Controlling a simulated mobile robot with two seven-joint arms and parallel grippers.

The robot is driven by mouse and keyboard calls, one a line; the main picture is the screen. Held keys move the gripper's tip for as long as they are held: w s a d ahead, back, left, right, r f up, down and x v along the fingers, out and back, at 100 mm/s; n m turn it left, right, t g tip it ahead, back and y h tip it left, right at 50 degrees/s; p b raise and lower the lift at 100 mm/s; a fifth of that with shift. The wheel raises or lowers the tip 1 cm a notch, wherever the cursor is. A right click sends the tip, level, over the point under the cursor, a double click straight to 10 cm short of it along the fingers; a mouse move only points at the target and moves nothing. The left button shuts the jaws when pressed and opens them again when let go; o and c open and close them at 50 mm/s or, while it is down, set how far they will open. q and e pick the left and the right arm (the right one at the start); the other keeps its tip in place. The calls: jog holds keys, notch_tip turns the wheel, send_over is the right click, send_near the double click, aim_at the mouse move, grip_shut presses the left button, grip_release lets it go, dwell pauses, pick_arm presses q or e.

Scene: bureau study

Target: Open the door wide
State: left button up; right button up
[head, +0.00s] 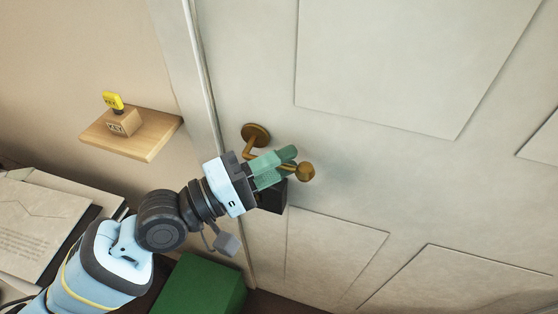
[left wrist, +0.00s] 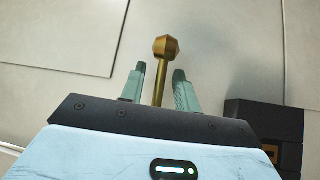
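The pale panelled door (head: 350,140) fills the right of the head view and looks shut against its frame (head: 203,70). Its brass lever handle has a round rose (head: 256,134) and a knobbed end (head: 305,172). My left gripper (head: 276,166) is at the handle, its green fingers partly hiding the lever. In the left wrist view the brass lever (left wrist: 160,85) lies between the two fingers of my left gripper (left wrist: 159,85), with a gap showing on each side. The fingers are open around it. My right gripper is not in view.
A black box (head: 272,197) sits on the door just below the handle. A small wooden shelf (head: 148,142) with a block and a yellow item is on the wall at left. A green box (head: 200,288) and papers (head: 40,225) lie below left.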

pick_arm(q)
grip_shut()
